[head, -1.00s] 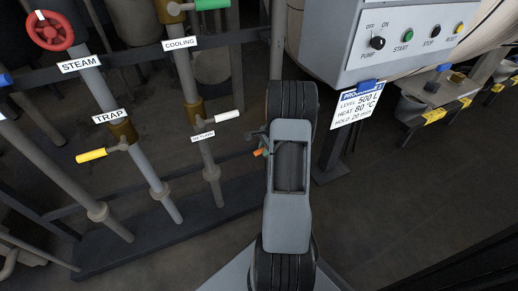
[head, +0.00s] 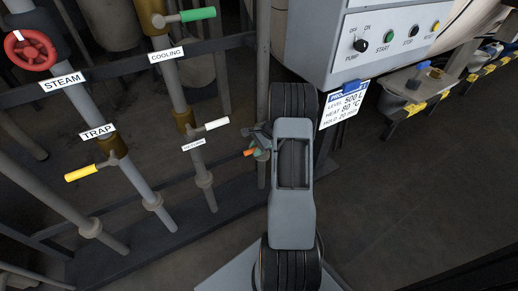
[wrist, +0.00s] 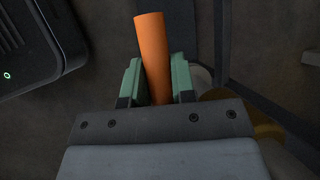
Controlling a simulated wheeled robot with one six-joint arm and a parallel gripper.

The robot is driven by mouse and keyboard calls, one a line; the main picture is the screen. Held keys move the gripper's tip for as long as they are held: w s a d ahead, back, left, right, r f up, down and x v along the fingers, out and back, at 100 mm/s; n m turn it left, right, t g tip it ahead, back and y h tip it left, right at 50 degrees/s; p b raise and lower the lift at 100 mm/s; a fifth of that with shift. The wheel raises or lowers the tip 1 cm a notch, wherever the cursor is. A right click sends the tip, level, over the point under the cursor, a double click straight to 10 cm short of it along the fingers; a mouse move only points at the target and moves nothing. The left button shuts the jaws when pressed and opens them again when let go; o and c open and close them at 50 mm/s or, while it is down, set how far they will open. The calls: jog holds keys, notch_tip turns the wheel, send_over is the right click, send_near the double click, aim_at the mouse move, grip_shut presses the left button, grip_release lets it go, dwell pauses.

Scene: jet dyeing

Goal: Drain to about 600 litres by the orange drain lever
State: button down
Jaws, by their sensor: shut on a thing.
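The orange drain lever (wrist: 152,45) stands between the green-padded jaws of my gripper (wrist: 154,82) in the wrist view. The jaws are shut on it, and its free end sticks out beyond them. In the head view the lever's orange tip (head: 249,152) shows just left of my gripper (head: 258,146), beside my arm. The drain valve body and most of the lever are hidden there by my gripper and arm. No litre reading is visible; a process card (head: 344,104) reads level 500 L, heat 80 °C, hold 20 min.
A control box (head: 390,40) with a pump switch and buttons hangs at upper right. Left are the red steam wheel (head: 30,50), yellow trap lever (head: 81,174), green cooling lever (head: 197,14) and white return lever (head: 217,124). Open floor (head: 420,190) lies at right.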

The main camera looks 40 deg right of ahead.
jog(key=c, duration=0.9)
grip_release()
jog(key=shift+c, duration=0.2)
jog(key=shift+r, duration=0.1)
jog(key=p+v, duration=0.4)
jog(key=v, duration=0.9)
jog(key=shift+d+r, duration=0.25)
jog(key=shift+d, duration=0.05)
jog(key=shift+s, duration=0.15)
